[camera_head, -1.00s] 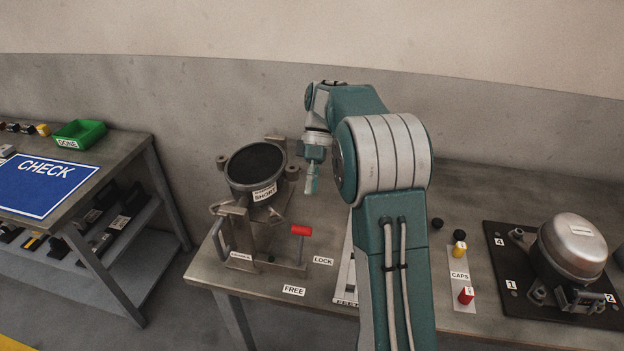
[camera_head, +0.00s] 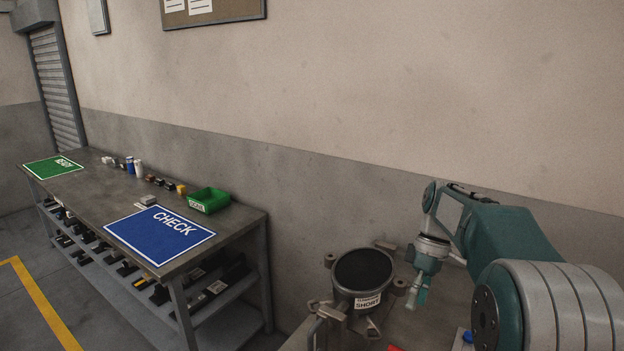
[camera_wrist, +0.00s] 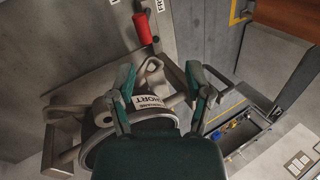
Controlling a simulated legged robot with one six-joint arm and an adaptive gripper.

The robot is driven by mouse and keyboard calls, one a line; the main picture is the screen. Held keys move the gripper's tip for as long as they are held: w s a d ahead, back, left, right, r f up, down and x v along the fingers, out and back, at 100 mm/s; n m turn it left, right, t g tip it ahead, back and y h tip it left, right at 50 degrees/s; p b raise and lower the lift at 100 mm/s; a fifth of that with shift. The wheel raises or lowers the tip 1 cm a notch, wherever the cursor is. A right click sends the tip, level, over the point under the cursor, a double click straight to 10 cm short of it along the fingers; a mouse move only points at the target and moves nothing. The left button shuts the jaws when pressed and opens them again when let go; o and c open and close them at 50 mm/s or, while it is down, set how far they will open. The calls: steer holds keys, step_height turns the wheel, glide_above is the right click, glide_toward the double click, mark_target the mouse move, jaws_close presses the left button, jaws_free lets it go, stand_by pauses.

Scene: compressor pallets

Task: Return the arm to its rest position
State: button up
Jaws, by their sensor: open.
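My gripper (camera_head: 418,292) hangs at the end of my arm, just right of a round, dark-topped pot (camera_head: 364,268) with a white label reading "SHORT". It appears apart from the pot in the head view. In the wrist view the two green fingers of my gripper (camera_wrist: 161,82) are spread, with nothing held between them. The pot's label (camera_wrist: 153,100) shows between and behind the fingers there, and the gripper body hides part of the pot. My arm is bent, its elbow at the lower right of the head view.
A red handle (camera_wrist: 141,29) stands near the pot. At left, a second bench (camera_head: 110,200) bears a blue CHECK mat (camera_head: 150,240), a green mat (camera_head: 50,168), a green bin (camera_head: 208,200) and several small items.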

steer(key=s+a+m+t+h, duration=0.1)
steer(key=s+a+m+t, duration=0.1)
steer(key=s, duration=0.5)
steer(key=s+a+m+t+h, duration=0.1)
steer(key=s+a+m+t, duration=0.1)
steer(key=s+m+t, duration=0.2)
steer(key=s+a+r+m+t+h, duration=0.1)
steer(key=s+a+m+t, duration=0.1)
steer(key=s, duration=0.8)
steer(key=shift+s+a+m+t, duration=0.4)
steer(key=shift+m+t, duration=0.1)
steer(key=shift+t, duration=0.4)
steer(key=shift+w, duration=0.1)
